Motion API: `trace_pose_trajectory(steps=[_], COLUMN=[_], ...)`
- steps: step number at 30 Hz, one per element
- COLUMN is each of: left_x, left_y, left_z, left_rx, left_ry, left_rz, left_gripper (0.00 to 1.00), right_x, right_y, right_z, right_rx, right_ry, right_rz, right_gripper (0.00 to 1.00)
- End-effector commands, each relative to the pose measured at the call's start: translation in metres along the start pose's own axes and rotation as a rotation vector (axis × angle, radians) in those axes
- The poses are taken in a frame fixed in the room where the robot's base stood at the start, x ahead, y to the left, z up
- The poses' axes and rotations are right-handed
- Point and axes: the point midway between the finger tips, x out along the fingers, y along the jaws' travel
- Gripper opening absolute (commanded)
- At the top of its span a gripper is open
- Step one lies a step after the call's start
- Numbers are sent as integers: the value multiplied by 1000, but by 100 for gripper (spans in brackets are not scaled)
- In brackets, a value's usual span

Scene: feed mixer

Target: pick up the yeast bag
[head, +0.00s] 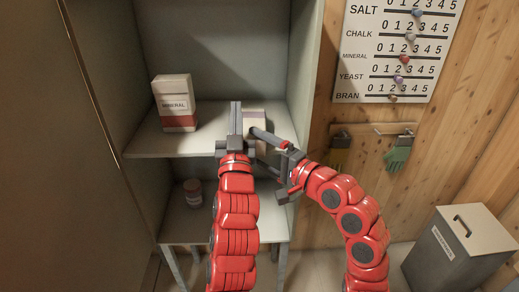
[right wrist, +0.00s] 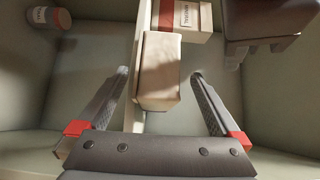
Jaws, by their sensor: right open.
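A pale bag or box (head: 256,118) stands on the upper cabinet shelf, partly hidden behind my grippers; no label on it is readable, so I cannot confirm it is the yeast bag. In the right wrist view this pale bag (right wrist: 160,70) lies between the spread fingers of my right gripper (right wrist: 162,88), with a gap on each side. The right gripper (head: 258,148) is open and empty, reaching in from the right. My left gripper (head: 236,118) points into the cabinet just left of the bag, its fingers close together with nothing visible between them.
A MINERAL bag (head: 175,103) stands left on the upper shelf (head: 150,143). A small jar (head: 193,192) stands on the lower shelf. The cabinet's side wall (head: 304,70) is close on the right. A lidded grey bin (head: 455,250) stands on the floor at right.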

Motion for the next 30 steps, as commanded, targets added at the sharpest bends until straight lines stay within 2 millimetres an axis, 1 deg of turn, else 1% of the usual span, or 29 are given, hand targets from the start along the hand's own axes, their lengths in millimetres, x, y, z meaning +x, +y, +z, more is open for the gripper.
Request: trace_pose_trajectory(steps=[7, 8, 9, 11, 12, 14, 15, 17, 18, 24, 30], left_x=[0, 0, 0, 0, 0, 0, 0, 0, 0, 0, 1], left_y=[0, 0, 0, 0, 0, 0, 0, 0, 0, 0, 0], left_z=[0, 0, 0, 0, 0, 0, 0, 0, 0, 0, -3], left_rx=[0, 0, 0, 0, 0, 0, 0, 0, 0, 0, -1], left_ry=[0, 0, 0, 0, 0, 0, 0, 0, 0, 0, 1], left_rz=[0, 0, 0, 0, 0, 0, 0, 0, 0, 0, 0], left_gripper=[0, 0, 0, 0, 0, 0, 0, 0, 0, 0, 0], right_x=[0, 0, 0, 0, 0, 0, 0, 0, 0, 0, 0], right_y=[0, 0, 0, 0, 0, 0, 0, 0, 0, 0, 0], right_z=[0, 0, 0, 0, 0, 0, 0, 0, 0, 0, 0], right_rx=[1, 1, 1, 1, 1, 1, 1, 1, 1, 1, 1], right_ry=[0, 0, 0, 0, 0, 0, 0, 0, 0, 0, 0], right_rz=[0, 0, 0, 0, 0, 0, 0, 0, 0, 0, 0], right_gripper=[100, 96, 89, 78, 71, 60, 53, 42, 35, 0, 0])
